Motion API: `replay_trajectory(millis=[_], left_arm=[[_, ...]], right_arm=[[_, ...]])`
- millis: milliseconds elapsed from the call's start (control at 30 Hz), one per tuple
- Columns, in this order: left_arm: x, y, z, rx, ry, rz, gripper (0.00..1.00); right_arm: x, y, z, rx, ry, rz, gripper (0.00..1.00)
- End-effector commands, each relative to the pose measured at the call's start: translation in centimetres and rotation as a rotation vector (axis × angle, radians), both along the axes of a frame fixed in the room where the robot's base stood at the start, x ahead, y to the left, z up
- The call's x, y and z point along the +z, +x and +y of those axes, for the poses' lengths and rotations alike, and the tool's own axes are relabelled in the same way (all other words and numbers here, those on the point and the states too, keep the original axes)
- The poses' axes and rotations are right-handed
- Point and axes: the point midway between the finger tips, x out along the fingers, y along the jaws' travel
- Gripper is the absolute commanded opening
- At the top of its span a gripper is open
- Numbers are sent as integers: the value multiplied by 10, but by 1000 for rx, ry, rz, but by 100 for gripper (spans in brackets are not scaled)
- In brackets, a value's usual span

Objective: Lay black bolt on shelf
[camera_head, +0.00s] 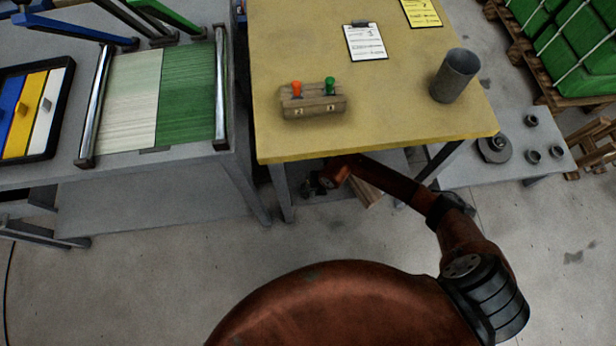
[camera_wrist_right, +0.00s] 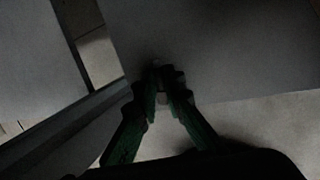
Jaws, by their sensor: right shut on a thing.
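My right arm reaches under the yellow-topped table (camera_head: 375,120) in the head view, and my right gripper (camera_head: 316,186) is low beneath its front edge, small and dark. In the right wrist view the green fingers of the gripper (camera_wrist_right: 160,92) are closed on a small dark thing, the black bolt (camera_wrist_right: 164,72). The grey shelf (camera_wrist_right: 220,45) spreads beyond the fingertips in that view. It is too dark to tell whether the bolt touches the shelf. My left gripper is in neither view.
A wooden block (camera_head: 367,192) shows under the table beside my right forearm. On the tabletop are a wooden holder (camera_head: 313,106) with orange and green pegs, a grey cup (camera_head: 455,75) and a clipboard (camera_head: 366,42). Table legs stand near the gripper. The floor in front is clear.

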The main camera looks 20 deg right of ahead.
Motion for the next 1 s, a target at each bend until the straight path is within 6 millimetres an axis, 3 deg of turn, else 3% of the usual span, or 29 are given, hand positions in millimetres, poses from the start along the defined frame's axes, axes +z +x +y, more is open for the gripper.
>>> replay_trajectory(millis=[300, 667, 1000], left_arm=[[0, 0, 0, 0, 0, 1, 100], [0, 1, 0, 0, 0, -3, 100], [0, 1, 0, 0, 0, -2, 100]], right_arm=[[0, 0, 0, 0, 0, 0, 29], [4, -1, -2, 0, 0, 0, 29], [62, -17, -16, 2, -2, -3, 29]])
